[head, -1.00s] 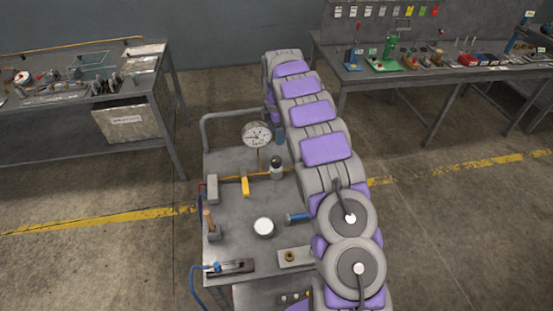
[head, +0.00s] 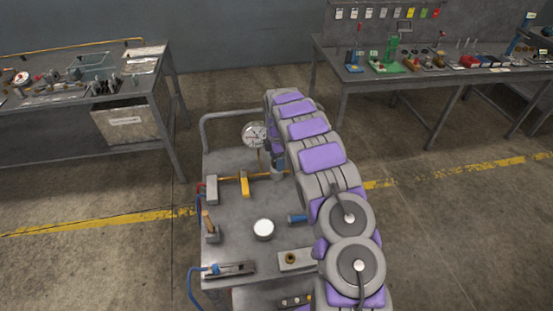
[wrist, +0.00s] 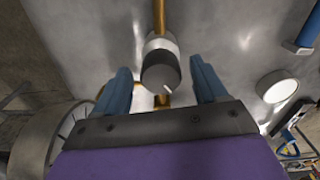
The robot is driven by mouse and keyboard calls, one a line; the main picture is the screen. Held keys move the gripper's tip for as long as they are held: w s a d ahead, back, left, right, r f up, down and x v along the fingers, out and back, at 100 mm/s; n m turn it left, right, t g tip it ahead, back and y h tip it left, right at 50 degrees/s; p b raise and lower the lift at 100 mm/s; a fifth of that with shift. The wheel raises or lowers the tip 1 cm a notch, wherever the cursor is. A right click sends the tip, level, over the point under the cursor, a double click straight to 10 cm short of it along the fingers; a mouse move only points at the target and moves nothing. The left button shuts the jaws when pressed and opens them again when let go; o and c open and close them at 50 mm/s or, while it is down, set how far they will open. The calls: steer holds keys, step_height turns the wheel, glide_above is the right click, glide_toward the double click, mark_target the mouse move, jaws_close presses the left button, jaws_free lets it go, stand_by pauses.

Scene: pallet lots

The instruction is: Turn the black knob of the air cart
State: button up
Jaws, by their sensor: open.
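The air cart (head: 240,208) stands in front of me with a grey top. In the wrist view, the black knob (wrist: 162,74) with a white mark sits on a pale collar on a brass pipe. My gripper (wrist: 160,66) is open, with one blue finger on each side of the knob and a visible gap to each. In the head view my gripper (head: 277,163) is over the knob's spot and hides the knob. The pale collar (head: 277,175) shows just below.
A round gauge (head: 254,134) stands close behind my gripper, partly covered by my arm. The yellow lever (head: 244,184), white round cap (head: 264,229) and blue-ended fitting (head: 297,218) are also on the cart. Workbenches stand at back left and right.

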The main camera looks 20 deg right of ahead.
steer(key=shift+c, duration=0.2)
steer(key=c, duration=1)
steer(key=shift+r+p, duration=0.15)
steer(key=shift+p, duration=0.35)
steer(key=shift+m, duration=0.6)
steer(key=o, duration=1)
steer(key=shift+o, duration=0.2)
